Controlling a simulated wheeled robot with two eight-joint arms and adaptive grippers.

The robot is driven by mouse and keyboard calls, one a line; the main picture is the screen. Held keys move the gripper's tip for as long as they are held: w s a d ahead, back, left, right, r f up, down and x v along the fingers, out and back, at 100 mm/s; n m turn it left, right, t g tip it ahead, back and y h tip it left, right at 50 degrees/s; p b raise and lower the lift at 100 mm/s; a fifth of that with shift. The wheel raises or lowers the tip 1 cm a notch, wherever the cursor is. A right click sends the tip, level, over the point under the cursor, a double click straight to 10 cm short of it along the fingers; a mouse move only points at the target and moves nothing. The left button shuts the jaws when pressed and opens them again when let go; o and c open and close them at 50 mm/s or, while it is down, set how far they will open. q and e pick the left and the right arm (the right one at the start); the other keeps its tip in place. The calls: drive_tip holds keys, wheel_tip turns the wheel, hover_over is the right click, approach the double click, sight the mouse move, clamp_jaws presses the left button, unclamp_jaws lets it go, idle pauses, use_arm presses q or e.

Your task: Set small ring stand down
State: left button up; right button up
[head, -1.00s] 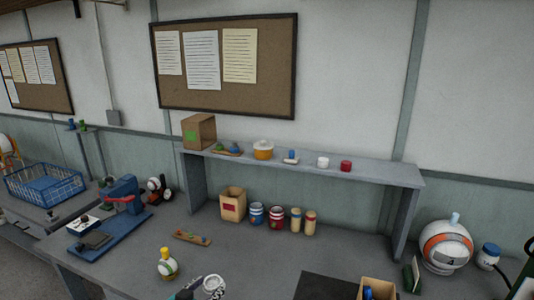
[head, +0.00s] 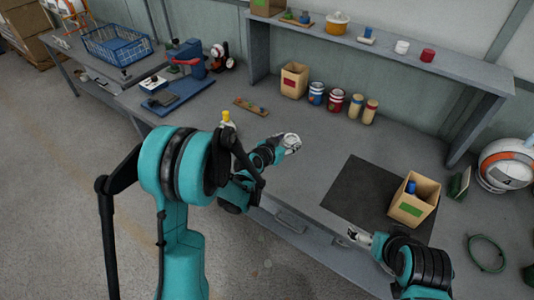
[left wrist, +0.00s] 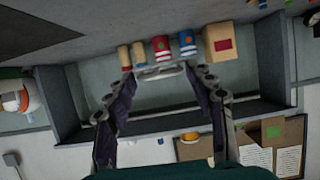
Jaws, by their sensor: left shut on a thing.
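My left gripper (head: 287,148) is over the bench, to the left of the dark mat. It is shut on a small pale ring-like piece, the small ring stand (head: 292,140). In the left wrist view the stand (left wrist: 160,73) spans the gap between the fingertips of my left gripper (left wrist: 168,78). Part of it is hidden by the fingers, and I cannot tell whether it touches the bench. My right gripper (head: 358,237) is near the front edge of the dark mat (head: 368,190); its fingers are too small to read.
A cardboard box (head: 411,208) with a blue item stands on the mat's right side. Behind are a box (head: 294,80) and several cans and jars under the shelf (head: 400,45). A yellow-capped bottle (head: 226,117) is partly hidden by my left arm. A green coil (head: 487,252) lies right.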

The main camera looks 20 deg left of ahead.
sight(290, 144)
use_arm(q)
drive_tip(key=shift+w+d+f, duration=0.85)
drive_tip(key=shift+w, duration=0.05)
drive_tip(key=a+f+b, duration=0.1)
drive_tip(key=a+f, duration=0.1)
drive_tip(key=a, duration=0.2)
drive_tip(key=a+f+b, duration=0.1)
drive_tip(key=a+f, duration=0.1)
drive_tip(key=a, duration=0.1)
drive_tip(key=w+a+f+b, duration=0.1)
drive_tip(key=a+f+b, duration=0.1)
drive_tip(key=a+f, duration=0.1)
drive_tip(key=shift+a+f, duration=0.1)
drive_tip(key=shift+a, duration=0.75)
wheel_tip(290, 144, down, 3)
drive_tip(key=shift+s+r+b, duration=0.1)
drive_tip(key=shift+r+b, duration=0.1)
drive_tip(key=shift+b, duration=0.6)
drive_tip(key=shift+f, duration=0.4)
drive_tip(key=shift+f+b, duration=0.15)
drive_tip(key=shift+b, duration=0.2)
drive_tip(key=o, duration=1)
